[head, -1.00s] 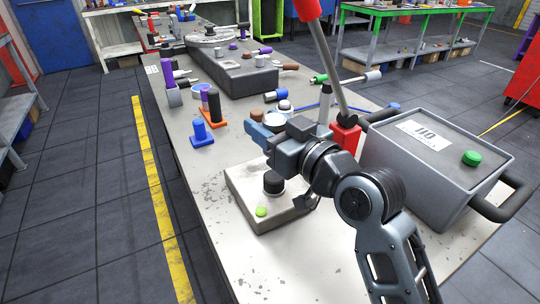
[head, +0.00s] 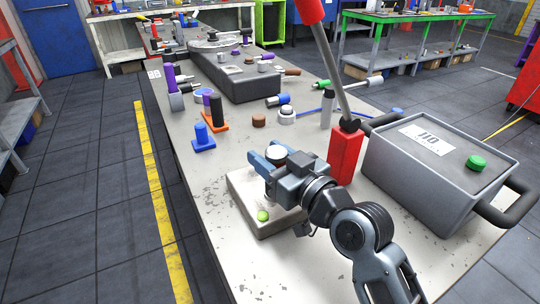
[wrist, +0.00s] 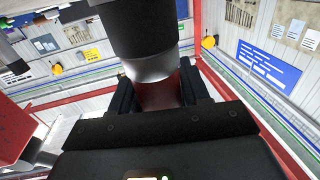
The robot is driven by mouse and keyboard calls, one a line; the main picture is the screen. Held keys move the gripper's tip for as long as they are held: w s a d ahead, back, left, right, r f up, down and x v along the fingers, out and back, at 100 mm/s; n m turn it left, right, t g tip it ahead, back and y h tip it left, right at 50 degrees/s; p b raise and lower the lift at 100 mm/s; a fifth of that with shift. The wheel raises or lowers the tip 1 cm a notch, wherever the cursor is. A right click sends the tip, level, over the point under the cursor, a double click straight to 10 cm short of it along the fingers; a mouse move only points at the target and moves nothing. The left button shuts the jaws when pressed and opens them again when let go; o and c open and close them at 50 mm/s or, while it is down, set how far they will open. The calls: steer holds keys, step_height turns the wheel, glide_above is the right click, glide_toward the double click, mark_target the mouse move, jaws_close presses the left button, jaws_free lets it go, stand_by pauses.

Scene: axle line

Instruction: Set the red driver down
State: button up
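My gripper (head: 268,158) is over the pale block (head: 250,205) with a green button at the near part of the bench. In the wrist view its fingers close from both sides on a cylinder with a red section, a silver band and a wide black part, which I take as the red driver (wrist: 158,94). In the head view only its pale round end (head: 276,153) shows between the blue fingertips. The rest of it is hidden by my gripper, and I cannot tell whether it touches the block. The block's black knob is also hidden.
A red post (head: 345,153) with a slanted rod and a large grey case (head: 435,175) stand close on the right. A blue peg on a base (head: 202,138), an orange base (head: 214,122) and a brown cap (head: 259,120) stand beyond. The bench left of the block is clear.

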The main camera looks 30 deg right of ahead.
steer(key=o, duration=0.4)
